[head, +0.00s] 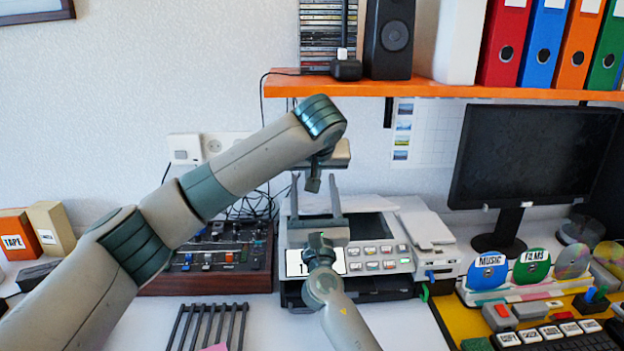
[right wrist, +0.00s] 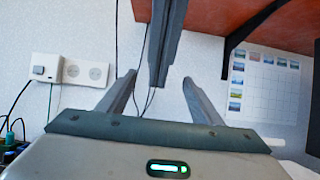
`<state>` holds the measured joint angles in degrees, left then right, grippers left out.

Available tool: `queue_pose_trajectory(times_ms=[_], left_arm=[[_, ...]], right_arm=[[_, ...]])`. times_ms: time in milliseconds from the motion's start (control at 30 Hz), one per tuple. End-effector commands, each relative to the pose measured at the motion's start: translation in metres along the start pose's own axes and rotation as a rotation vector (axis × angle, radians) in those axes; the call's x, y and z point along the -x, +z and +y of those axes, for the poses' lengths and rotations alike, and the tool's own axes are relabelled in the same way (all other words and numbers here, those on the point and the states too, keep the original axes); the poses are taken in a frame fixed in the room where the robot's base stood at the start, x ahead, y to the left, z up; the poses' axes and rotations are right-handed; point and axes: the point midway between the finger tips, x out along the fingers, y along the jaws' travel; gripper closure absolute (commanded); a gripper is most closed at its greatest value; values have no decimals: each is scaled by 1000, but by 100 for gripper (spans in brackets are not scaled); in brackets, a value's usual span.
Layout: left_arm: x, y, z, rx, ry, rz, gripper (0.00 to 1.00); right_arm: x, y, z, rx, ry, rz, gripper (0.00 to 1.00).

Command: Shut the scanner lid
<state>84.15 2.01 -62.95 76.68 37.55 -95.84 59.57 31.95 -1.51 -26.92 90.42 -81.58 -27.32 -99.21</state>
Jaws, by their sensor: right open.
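The scanner (head: 381,266) is a light grey machine with a front button panel at the centre of the head view. A dark flat panel (head: 371,226) shows on its top. I see no lid standing upright, and the lid's outline is partly hidden by my arms. My right gripper (head: 315,190) is open and empty above the scanner's left part, its fingers towards the wall. Its two spread fingers also show in the right wrist view (right wrist: 163,95). My left gripper (head: 313,183) hangs downward close to these fingers. I cannot tell its opening.
An orange shelf (head: 450,91) overhangs the back. A mixer (head: 225,257) stands left of the scanner, with a black rack (head: 208,325) in front. A monitor (head: 530,155), disc stands and a keyboard (head: 570,338) crowd the right. White table is free at front centre.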

Motion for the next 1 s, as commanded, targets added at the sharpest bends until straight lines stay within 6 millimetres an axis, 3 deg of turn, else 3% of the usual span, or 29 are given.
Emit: queue_pose_trajectory(times_ms=[600,1000], left_arm=[[0,-1,0,1,0,2,100],[0,-1,0,1,0,2,100]], right_arm=[[96,-1,0,-1,0,1,41],[106,0,0,0,0,0,41]])
